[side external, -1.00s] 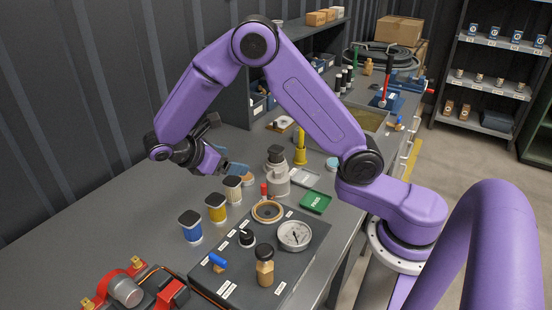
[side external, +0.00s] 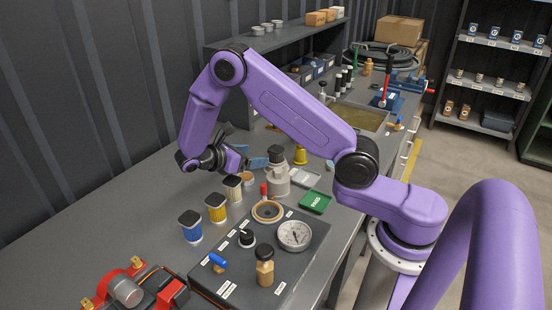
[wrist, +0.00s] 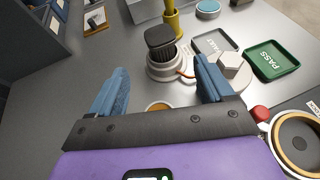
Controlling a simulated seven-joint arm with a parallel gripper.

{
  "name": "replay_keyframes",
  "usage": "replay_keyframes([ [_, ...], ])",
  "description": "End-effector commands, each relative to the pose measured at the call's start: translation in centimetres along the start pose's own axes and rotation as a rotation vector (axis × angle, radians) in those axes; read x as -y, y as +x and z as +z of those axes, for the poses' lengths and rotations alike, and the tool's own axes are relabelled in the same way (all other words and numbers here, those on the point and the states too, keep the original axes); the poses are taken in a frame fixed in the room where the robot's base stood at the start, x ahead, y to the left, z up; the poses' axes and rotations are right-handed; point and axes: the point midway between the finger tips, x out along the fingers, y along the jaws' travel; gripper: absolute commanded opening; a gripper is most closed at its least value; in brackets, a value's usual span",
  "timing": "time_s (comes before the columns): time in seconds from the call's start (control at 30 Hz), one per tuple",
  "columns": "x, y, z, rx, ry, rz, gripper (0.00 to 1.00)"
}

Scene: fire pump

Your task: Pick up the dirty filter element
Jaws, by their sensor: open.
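A filter element with a black square cap and dark pleated body (wrist: 160,38) stands upright in a round grey housing (wrist: 168,68). I take it for the dirty filter element. In the side view its cap (side external: 275,152) shows above the grey housing (side external: 277,180). My gripper (side external: 256,157) is just left of it in the side view, blue fingers apart and pointing toward it. In the wrist view the open fingers (wrist: 162,75) frame the housing, with nothing between them. Whether either finger touches the element I cannot tell.
Several capped cartridges, blue (side external: 191,228), yellow (side external: 216,209) and pale (side external: 233,189), stand at the left. A yellow post (wrist: 172,20) is close behind the housing. A grey tray (wrist: 207,43) and green PASS tray (wrist: 271,60) lie right. A gauge panel (side external: 262,245) is in front.

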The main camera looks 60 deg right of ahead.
Motion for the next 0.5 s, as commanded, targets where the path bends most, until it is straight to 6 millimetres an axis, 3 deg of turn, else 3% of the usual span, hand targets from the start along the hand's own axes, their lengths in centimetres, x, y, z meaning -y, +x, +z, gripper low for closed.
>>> replay_keyframes([
  [0.1, 0.1, 1.9, 0.0, 0.001, -0.001, -0.002, 0.81],
  [0.37, 0.1, 3.6, 0.0, 0.0, -0.001, -0.001, 0.81],
  [0.5, 0.2, 5.4, 0.0, 0.0, -0.002, -0.004, 0.81],
])
